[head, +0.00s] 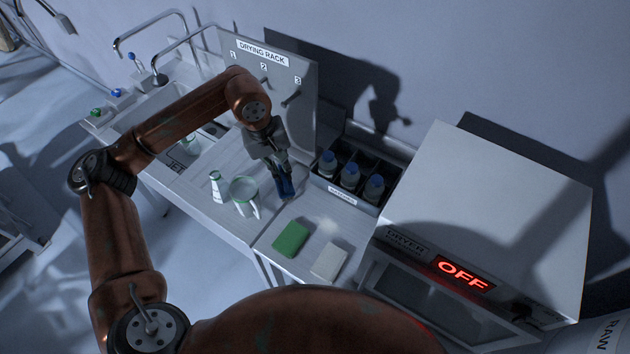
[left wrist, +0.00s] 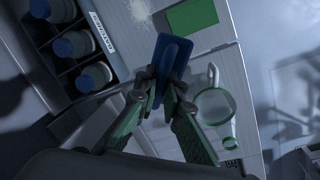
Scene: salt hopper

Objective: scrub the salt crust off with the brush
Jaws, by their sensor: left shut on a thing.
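My left gripper (head: 284,178) is shut on the blue brush (head: 286,190) and points down over the bench beside the bottle crate. In the left wrist view the brush (left wrist: 172,58) sits between the two green-padded fingers of the gripper (left wrist: 163,92). A pale, blurred patch that looks like the salt crust (head: 326,226) lies on the bench, to the right of and nearer than the brush. It also shows at the top of the left wrist view (left wrist: 138,12). The brush appears apart from it. Whether the brush touches the bench is unclear. My right gripper is not in view.
A green block (head: 291,239) and a white block (head: 329,262) lie near the patch. A crate (head: 338,196) of blue-capped bottles stands behind. The dryer (head: 482,215), reading OFF, is at right. A green-rimmed vessel (head: 244,190) and a small flask (head: 216,185) stand left.

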